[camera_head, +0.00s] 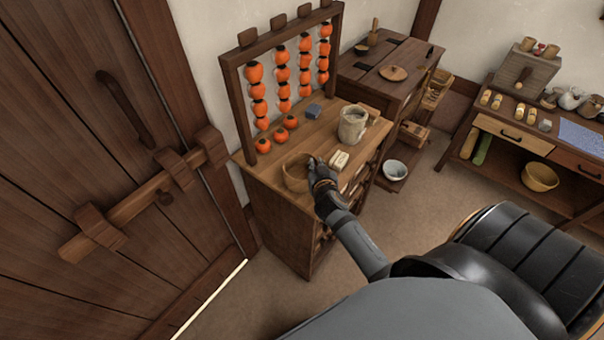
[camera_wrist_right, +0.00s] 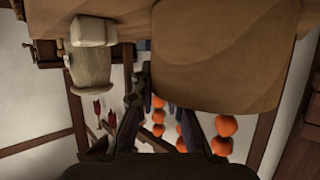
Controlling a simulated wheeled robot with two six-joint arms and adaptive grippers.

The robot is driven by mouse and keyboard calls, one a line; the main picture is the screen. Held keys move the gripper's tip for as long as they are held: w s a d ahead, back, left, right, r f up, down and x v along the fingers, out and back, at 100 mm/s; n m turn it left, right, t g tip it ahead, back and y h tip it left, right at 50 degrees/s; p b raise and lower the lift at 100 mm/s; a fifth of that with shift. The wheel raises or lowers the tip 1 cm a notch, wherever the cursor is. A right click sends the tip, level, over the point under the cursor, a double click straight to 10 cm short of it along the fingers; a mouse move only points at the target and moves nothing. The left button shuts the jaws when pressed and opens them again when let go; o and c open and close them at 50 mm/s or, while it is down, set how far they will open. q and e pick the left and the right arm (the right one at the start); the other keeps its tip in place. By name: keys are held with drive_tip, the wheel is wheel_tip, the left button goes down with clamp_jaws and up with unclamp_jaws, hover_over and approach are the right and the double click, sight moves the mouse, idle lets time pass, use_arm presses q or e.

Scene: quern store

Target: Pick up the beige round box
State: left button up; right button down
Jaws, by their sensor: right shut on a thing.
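The beige round box (camera_head: 296,174), brownish and open-topped, is at the front left of the cabinet top (camera_head: 262,172) in the head view. My right gripper (camera_head: 316,174) is at its right side, shut on its wall. In the right wrist view the box (camera_wrist_right: 226,60) fills the upper right, close to the camera, and hides part of one finger of my right gripper (camera_wrist_right: 155,92). I cannot tell whether the box's base is clear of the wood. My left gripper is not in view.
Pale blocks (camera_head: 339,160) lie just right of my gripper, with a beige jug (camera_head: 353,126) behind them. Loose persimmons (camera_head: 280,135) and a small blue block (camera_head: 314,111) lie behind the box. A wooden rack (camera_head: 236,100) with hanging persimmons stands along the back.

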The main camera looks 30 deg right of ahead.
wheel_tip(320, 180, up, 3)
drive_tip(key=s+d+r+p, duration=0.7)
drive_tip(key=d+r, duration=0.3)
drive_tip(key=d, duration=0.2)
drive_tip(key=shift+p, duration=0.4)
